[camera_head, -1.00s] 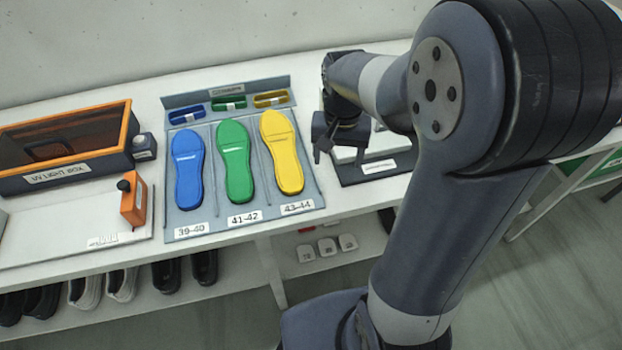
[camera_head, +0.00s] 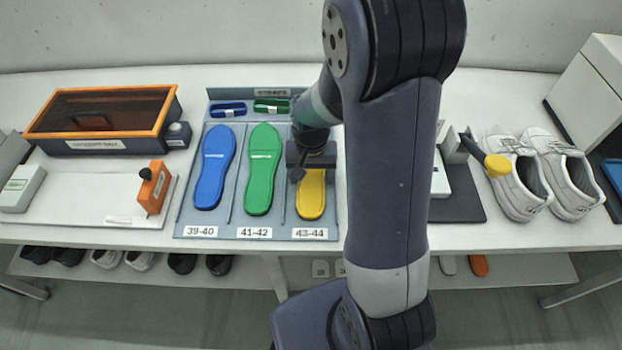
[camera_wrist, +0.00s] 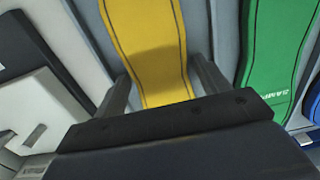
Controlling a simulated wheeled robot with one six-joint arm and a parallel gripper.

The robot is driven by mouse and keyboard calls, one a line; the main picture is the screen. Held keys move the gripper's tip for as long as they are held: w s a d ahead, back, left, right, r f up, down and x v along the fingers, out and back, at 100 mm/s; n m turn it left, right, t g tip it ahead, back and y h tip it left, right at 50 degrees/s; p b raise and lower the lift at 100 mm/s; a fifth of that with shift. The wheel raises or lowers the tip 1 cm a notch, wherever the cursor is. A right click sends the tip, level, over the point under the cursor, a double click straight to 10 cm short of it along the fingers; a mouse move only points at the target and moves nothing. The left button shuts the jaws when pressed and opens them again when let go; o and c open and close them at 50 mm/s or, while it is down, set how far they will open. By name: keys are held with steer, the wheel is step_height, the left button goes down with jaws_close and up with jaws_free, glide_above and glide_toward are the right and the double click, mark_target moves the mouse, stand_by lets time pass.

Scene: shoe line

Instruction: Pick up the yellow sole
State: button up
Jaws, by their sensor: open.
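The yellow sole (camera_head: 311,195) lies in the right slot of the grey tray (camera_head: 218,219), above the label 43-44. My gripper (camera_head: 305,172) is over its upper part and hides that part in the head view. In the wrist view the yellow sole (camera_wrist: 150,45) runs between the two spread fingers of my gripper (camera_wrist: 162,92), with a dark shadow across it. The fingers are open, one on each side of the sole. I cannot tell how high they are above the tray.
The green sole (camera_head: 262,170) lies in the slot beside it and the blue sole (camera_head: 214,168) farther left. An orange-rimmed box (camera_head: 104,110) stands left. White shoes (camera_head: 515,180) stand right, past a dark-based fixture (camera_head: 462,200).

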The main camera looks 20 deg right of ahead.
steer(key=shift+c, duration=0.3)
steer(key=c, duration=0.8)
steer(key=shift+c, duration=0.2)
